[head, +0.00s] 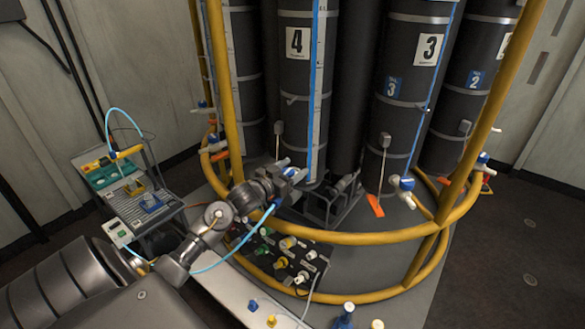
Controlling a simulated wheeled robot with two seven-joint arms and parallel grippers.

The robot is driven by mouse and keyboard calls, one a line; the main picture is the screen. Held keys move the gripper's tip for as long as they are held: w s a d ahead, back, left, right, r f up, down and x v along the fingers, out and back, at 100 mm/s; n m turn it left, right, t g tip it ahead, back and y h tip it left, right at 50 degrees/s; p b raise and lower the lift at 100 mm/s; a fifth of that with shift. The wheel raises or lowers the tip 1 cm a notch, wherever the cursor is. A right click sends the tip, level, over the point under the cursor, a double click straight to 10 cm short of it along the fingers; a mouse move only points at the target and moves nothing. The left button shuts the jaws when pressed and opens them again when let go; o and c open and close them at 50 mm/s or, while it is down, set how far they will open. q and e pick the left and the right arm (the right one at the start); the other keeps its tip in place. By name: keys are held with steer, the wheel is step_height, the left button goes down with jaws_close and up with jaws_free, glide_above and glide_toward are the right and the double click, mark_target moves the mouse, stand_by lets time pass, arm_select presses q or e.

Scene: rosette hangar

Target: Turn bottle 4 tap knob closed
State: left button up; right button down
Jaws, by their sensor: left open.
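Bottle 4 (297,90) is a tall dark cylinder with a white number 4 label, standing in the rosette behind the yellow rail. My left arm comes in from the lower left, and my left gripper (291,173) is at the foot of bottle 4, in front of it. The gripper is open. Small pale and blue parts show at its fingertips. They look like part of a tap, but I cannot tell whether the fingers touch the knob. The gripper hides most of this spot. My right gripper is not in view.
Yellow rails (349,238) curve around the bottles. Other taps show at the front of bottle 3 (403,188) and at the left (213,146). A connector panel (285,258) lies below my gripper. A tool cart (129,190) stands at the left. The right floor is clear.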

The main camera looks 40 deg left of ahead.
arm_select(q)
steer(key=c, duration=1)
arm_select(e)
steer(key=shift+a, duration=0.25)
